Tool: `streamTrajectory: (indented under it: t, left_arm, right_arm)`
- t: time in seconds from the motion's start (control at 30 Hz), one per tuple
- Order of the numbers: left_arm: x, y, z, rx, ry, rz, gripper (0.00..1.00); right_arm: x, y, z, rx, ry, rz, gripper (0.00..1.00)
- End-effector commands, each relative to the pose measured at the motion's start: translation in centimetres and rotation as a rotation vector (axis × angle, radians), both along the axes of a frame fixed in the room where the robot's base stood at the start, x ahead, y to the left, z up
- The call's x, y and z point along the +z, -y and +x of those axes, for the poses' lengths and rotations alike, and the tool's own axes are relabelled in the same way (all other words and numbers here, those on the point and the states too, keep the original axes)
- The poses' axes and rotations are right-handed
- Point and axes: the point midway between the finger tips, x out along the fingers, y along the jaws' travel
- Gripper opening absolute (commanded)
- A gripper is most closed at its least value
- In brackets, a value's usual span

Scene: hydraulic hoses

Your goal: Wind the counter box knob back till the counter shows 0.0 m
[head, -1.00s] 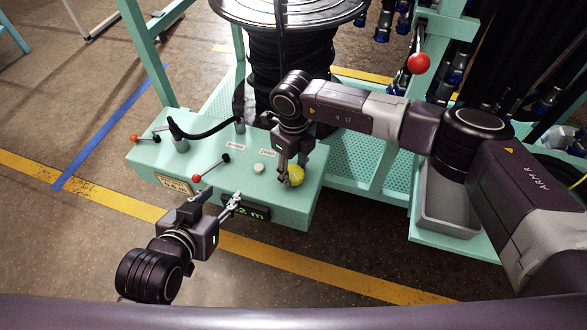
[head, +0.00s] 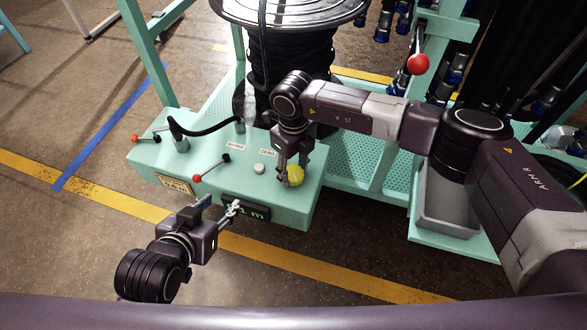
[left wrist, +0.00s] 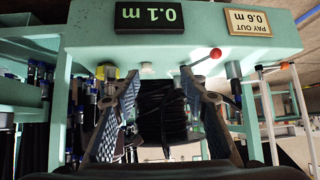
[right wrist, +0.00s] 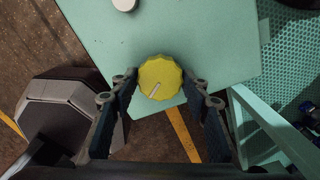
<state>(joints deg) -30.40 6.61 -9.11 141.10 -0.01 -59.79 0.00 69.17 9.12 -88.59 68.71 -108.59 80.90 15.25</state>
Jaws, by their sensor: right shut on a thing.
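The yellow counter box knob (head: 297,174) sits on top of the green counter box (head: 310,198), near its right end. My right gripper (head: 287,180) is shut on the knob from above. In the right wrist view the knob (right wrist: 158,73) is between the fingertips, its white mark slanting to the lower left. The counter display (left wrist: 149,16) appears upside down in the left wrist view and reads 0.1 m; my left gripper (head: 233,208) partly covers it in the head view. My left gripper is open and empty in front of the box.
A "PAY OUT 0.6 m" plate (left wrist: 248,22) is on the box front. A white button (head: 259,168) and red-tipped lever (head: 212,167) stand on the box. A hose reel (head: 290,75) is behind, a grey bin (head: 447,205) at right.

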Motion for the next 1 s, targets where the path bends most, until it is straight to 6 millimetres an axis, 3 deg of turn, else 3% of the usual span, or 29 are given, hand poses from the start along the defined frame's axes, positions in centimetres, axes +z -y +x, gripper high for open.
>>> streamTrajectory:
  t: [1.0]
  left_arm:
    - [-1.0,-0.5,-1.3,0.005,-0.067,0.015,0.40]
  right_arm:
    - [0.2,0.0,0.2,-0.074,0.006,0.002,0.19]
